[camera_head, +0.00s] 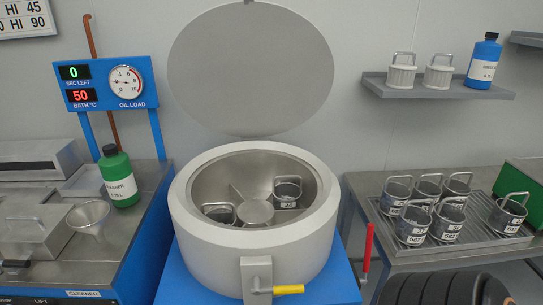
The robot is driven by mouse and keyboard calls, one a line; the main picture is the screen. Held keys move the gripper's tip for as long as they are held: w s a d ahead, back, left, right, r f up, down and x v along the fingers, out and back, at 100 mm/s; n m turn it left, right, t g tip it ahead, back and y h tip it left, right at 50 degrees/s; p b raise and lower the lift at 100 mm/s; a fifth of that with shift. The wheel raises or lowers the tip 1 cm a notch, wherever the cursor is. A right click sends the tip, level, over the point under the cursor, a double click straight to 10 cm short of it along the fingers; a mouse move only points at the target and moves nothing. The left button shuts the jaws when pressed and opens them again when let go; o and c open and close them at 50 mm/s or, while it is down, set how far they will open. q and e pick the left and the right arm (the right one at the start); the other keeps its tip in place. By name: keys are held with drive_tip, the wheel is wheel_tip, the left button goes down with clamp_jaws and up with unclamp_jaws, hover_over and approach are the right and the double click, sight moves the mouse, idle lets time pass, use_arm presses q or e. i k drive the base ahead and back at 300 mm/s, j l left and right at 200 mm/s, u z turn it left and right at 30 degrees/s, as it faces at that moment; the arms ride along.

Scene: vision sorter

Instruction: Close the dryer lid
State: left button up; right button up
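The dryer (255,252) is a white round drum on a blue base in the middle of the view. Its grey round lid (250,70) stands open, raised nearly upright behind the drum. Inside the drum, a metal basket (287,192) sits at the right and another basket (219,213) at the front left, around a central hub (256,212). A latch with a yellow handle (289,290) is on the front of the drum.
Left is a bench with a green cleaner bottle (119,178), a funnel (89,217) and a blue gauge panel (107,83). Right, several labelled baskets (413,225) stand on a drain tray (458,250). A red lever (367,247) stands beside the dryer. A wall shelf (430,93) hangs above.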

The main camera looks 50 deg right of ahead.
sight(249, 70)
drive_tip(key=z, duration=1.55)
drive_tip(key=l, duration=0.35)
drive_tip(key=k+l, duration=0.1)
drive_tip(key=l, duration=0.25)
